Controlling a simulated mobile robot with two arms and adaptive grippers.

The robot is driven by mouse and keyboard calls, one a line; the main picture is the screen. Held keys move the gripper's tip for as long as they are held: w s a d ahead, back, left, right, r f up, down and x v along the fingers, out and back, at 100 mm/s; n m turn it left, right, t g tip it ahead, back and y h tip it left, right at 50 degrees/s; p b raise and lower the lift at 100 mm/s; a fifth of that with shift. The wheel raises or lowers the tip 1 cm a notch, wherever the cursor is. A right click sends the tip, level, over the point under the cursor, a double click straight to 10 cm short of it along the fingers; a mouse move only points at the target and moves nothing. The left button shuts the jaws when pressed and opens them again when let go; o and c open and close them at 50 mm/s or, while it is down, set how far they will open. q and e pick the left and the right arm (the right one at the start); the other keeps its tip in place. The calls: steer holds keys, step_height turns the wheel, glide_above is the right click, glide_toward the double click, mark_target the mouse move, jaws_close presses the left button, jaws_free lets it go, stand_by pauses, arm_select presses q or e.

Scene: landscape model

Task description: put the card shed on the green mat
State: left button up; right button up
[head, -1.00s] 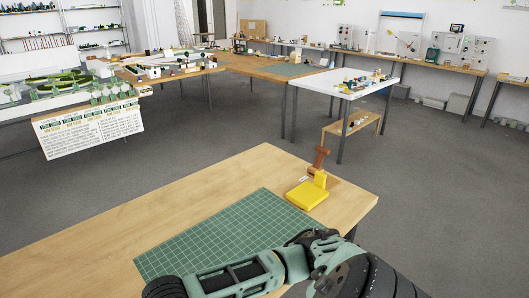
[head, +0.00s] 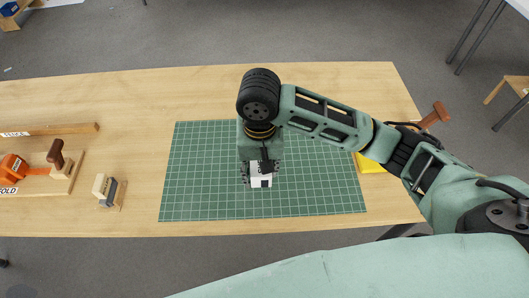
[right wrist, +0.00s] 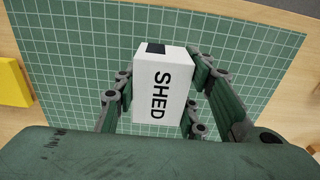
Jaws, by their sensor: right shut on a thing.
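The card shed (right wrist: 162,88) is a small white box with the word SHED and a dark patch on it. In the right wrist view it sits between the fingers of my right gripper (right wrist: 160,100). In the head view the shed (head: 261,179) shows below my right gripper (head: 261,172), over the green mat (head: 200,190). The gripper is shut on the shed. The mat has a pale grid and also fills much of the right wrist view (right wrist: 85,50). I cannot tell whether the shed touches the mat. My left gripper is not in view.
At left are a small block (head: 105,188) and an orange tool (head: 13,168) on a wooden board. Bare wooden table (head: 130,110) surrounds the mat.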

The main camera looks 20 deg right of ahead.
steer(key=w+d+f, duration=0.1)
steer(key=w+f, duration=0.1)
steer(key=w, duration=0.1)
steer(key=w+d+f, duration=0.1)
steer(key=w+f, duration=0.1)
steer(key=w, duration=0.1)
steer(key=w+d+f, duration=0.1)
steer(key=w+f, duration=0.1)
steer(key=w, duration=0.2)
steer(key=shift+f+p, duration=0.2)
steer(key=shift+p, duration=0.15)
steer(key=shift+w+d+f+p, duration=0.1)
steer(key=shift+f+p, duration=0.3)
steer(key=shift+f, duration=1.65)
steer(key=shift+f, duration=0.15)
steer(key=o, duration=0.9)
steer(key=shift+o, duration=0.2)
step_height(320, 180, up, 12)
steer(key=b, duration=0.1)
steer(key=shift+r, duration=0.2)
